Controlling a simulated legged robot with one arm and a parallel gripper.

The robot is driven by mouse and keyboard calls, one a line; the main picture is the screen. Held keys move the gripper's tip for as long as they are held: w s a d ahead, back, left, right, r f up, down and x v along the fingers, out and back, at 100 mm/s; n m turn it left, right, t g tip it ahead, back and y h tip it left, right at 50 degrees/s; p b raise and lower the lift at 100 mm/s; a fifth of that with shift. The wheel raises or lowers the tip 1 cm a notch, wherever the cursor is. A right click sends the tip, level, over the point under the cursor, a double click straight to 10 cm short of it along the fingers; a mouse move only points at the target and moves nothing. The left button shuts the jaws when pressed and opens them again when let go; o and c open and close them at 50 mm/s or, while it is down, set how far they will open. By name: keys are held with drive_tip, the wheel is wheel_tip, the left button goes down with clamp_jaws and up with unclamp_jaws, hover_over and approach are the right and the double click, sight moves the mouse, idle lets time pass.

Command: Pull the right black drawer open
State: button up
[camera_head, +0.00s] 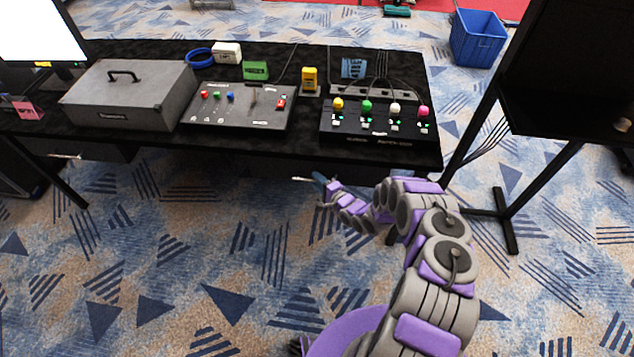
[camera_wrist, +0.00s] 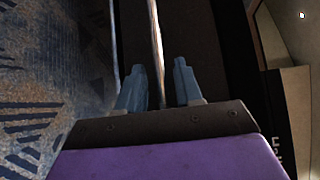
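The right black drawer (camera_head: 255,157) is a dark front under the desk, hard to make out in the shade; its dark face also shows in the wrist view (camera_wrist: 208,45). Its thin metal handle (camera_head: 301,179) shows just left of my gripper (camera_head: 320,181). In the wrist view, the handle (camera_wrist: 156,45) is a pale bar running between the two blue-grey fingers of my gripper (camera_wrist: 160,70). The fingers are apart, one on each side of the bar, with gaps visible. The drawer looks shut, though its edges are hard to see.
The black desk (camera_head: 440,158) holds a grey case (camera_head: 130,95), control panels (camera_head: 240,108) and a button box (camera_head: 375,125). A left drawer handle (camera_head: 65,156) shows under the desk. A black stand (camera_head: 505,215) is at right. Patterned carpet in front is clear.

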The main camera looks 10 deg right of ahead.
drive_tip(key=shift+w+a, duration=0.15)
drive_tip(key=shift+w, duration=0.05)
clamp_jaws()
idle(0.3)
drive_tip(key=shift+s+f, duration=0.1)
